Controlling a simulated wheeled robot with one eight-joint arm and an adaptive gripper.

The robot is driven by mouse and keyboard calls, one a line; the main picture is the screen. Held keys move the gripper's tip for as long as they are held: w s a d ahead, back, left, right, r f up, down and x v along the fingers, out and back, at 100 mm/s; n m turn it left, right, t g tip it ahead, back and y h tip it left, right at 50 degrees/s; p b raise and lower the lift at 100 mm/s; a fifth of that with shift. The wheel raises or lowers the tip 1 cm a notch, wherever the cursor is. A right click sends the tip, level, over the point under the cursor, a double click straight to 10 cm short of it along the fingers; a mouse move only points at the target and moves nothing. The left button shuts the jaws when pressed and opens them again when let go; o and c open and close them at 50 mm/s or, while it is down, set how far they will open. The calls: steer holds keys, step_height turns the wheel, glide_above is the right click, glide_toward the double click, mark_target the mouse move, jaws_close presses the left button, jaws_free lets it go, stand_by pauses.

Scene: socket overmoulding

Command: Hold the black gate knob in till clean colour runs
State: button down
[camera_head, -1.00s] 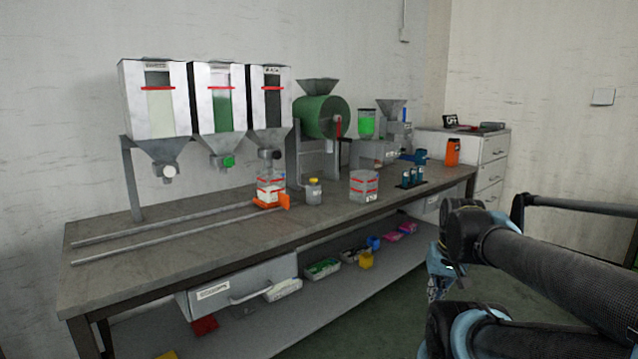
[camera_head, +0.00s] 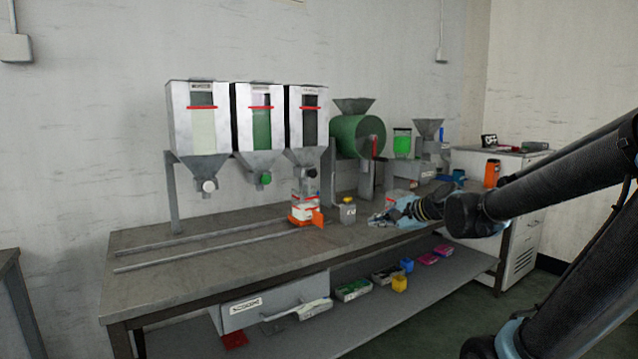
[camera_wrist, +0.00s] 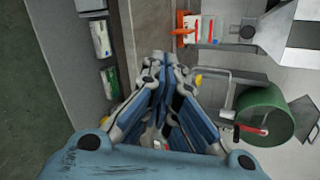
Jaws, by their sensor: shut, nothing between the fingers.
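The black gate knob (camera_head: 312,173) sits on the front of the spout under the right hopper (camera_head: 307,122), whose window is dark. It also shows in the wrist view (camera_wrist: 247,31). Below it a clear container with white and red bands (camera_head: 305,204) stands on an orange carriage (camera_head: 318,218) on the rails; the wrist view shows the container too (camera_wrist: 205,29). My gripper (camera_head: 380,219) is shut and empty, to the right of the knob and lower, over the bench's front part. Its fingertips meet in the wrist view (camera_wrist: 165,62), apart from the knob.
A white knob (camera_head: 209,186) and a green knob (camera_head: 265,178) are on the other two hoppers. A green drum machine (camera_head: 357,137) stands behind. The bench's left part (camera_head: 150,285) is clear beyond the rails (camera_head: 200,250).

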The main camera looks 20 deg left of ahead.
mark_target(314, 177)
steer(key=w+a+r+m+t+y, duration=0.1)
steer(key=w+a+r+m+t, duration=0.1)
steer(key=w+a+m, duration=0.4)
steer(key=w+a+r+m+t+y, duration=0.2)
steer(key=w+a+r+m, duration=0.3)
steer(key=a+m, duration=0.4)
steer(key=shift+w, duration=0.5)
steer(key=shift+r, duration=0.15)
steer(key=x, duration=1.4)
steer(key=shift+r, duration=0.25)
steer(key=shift+x, duration=0.95)
